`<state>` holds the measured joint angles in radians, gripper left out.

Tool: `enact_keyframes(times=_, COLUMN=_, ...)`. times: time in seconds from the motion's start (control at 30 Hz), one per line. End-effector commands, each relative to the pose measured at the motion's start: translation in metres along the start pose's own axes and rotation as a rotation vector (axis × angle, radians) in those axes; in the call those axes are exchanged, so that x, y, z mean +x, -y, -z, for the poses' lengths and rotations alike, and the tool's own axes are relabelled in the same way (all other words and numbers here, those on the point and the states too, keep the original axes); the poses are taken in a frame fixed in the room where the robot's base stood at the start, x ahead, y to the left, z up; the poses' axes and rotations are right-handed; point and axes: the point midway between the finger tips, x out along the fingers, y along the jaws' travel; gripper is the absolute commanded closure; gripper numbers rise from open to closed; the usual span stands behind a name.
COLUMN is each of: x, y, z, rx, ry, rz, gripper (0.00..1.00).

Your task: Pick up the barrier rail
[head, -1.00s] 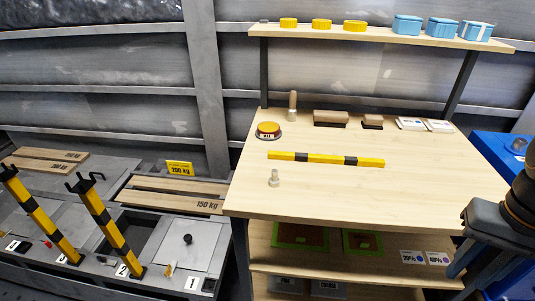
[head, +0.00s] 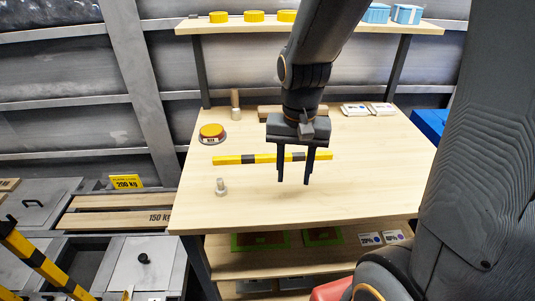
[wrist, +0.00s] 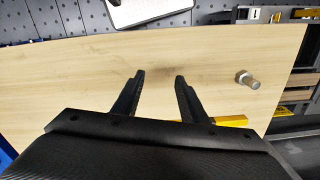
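The barrier rail (head: 262,158) is a long yellow bar with black bands, lying flat across the wooden workbench top. My gripper (head: 294,181) hangs over the bench with its fingers pointing down. In the head view its fingers cross in front of the rail's right half. In the wrist view my gripper (wrist: 160,76) has its two fingers apart, with only bare wood between the tips. There a yellow end of the rail (wrist: 230,121) shows beside the right finger, and the rest is hidden behind the gripper body.
A yellow-topped button (head: 211,132) and a wooden-handled tool (head: 235,103) stand behind. White cards (head: 368,109) lie at the back right. A shelf (head: 430,27) above holds yellow discs and blue boxes.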

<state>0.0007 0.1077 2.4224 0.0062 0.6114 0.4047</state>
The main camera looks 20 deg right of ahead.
Motion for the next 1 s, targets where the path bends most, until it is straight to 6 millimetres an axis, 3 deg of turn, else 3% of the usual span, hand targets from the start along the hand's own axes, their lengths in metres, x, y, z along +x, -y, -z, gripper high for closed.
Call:
enact_keyframes(times=0.2, x=-0.016, y=0.030, z=0.055, rx=0.477, ry=0.000, rz=-0.002, gripper=0.61)
enact_keyframes(times=0.5, x=-0.022, y=0.057, z=0.121, rx=1.094, ry=-0.002, rz=-0.003, gripper=0.61)
enact_keyframes(times=0.7, x=-0.020, y=0.064, z=0.142, rx=1.310, ry=-0.002, rz=-0.004, gripper=0.61)
enact_keyframes(times=1.0, x=0.003, y=0.065, z=0.146, rx=1.360, ry=-0.002, rz=-0.004, gripper=0.61)
